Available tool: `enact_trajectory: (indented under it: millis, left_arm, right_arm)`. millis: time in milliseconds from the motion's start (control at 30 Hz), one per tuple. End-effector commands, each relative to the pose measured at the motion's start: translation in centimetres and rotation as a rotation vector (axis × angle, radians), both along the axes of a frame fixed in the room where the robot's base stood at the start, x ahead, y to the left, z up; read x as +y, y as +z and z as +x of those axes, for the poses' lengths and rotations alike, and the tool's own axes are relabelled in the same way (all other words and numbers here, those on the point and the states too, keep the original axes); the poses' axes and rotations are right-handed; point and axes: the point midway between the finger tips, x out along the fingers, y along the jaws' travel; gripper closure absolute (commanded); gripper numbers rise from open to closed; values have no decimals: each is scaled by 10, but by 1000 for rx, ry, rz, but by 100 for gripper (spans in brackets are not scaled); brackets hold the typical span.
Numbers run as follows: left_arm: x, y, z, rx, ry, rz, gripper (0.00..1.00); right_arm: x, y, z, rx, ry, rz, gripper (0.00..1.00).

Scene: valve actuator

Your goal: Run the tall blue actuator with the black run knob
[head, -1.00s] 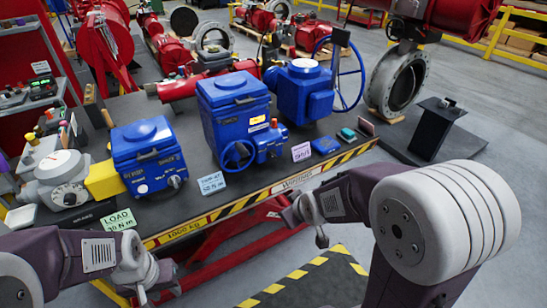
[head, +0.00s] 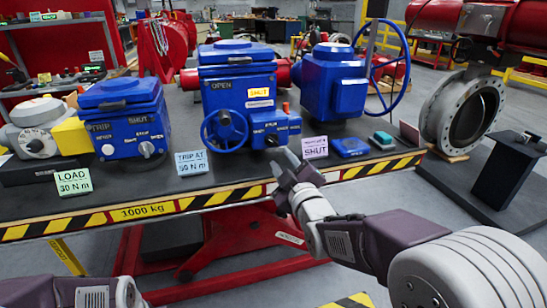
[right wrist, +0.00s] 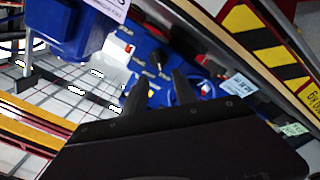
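The tall blue actuator (head: 225,88) stands in the middle of the bench in the head view, with a blue handwheel (head: 224,131) on its front. A control box (head: 268,122) juts from its lower right side, with an orange knob (head: 286,107) on top and the black run knob (head: 272,140) on its face. My right gripper (head: 282,160) is just in front of and below the black knob, apparently apart from it. In the right wrist view its two fingers (right wrist: 160,92) are apart and empty, with the blue control box (right wrist: 145,62) beyond. My left gripper is out of sight; only its arm shows at bottom left.
A shorter blue actuator (head: 122,118) stands left, and another blue one (head: 334,85) with a large handwheel stands right. A small blue box (head: 351,147) lies right.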

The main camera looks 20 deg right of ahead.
Motion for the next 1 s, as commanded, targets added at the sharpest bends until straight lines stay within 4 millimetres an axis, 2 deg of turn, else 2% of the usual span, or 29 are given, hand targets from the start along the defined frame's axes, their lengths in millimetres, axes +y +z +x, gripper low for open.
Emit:
enact_trajectory:
  millis: [133,300,500,833,867,967,1000]
  left_arm:
    - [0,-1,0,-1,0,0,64]
    - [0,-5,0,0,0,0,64]
    - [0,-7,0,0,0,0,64]
    - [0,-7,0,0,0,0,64]
    - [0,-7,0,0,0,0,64]
    - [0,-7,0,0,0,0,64]
    - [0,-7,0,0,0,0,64]
  right_arm:
    - [0,0,16,4,-1,1,66]
    - [2,-1,53,2,-1,1,66]
    - [3,0,83,2,-1,1,66]
    - [3,1,91,2,-1,1,66]
    - [3,1,90,2,-1,1,72]
    - [3,1,90,2,-1,1,100]
    - [3,1,90,2,-1,1,100]
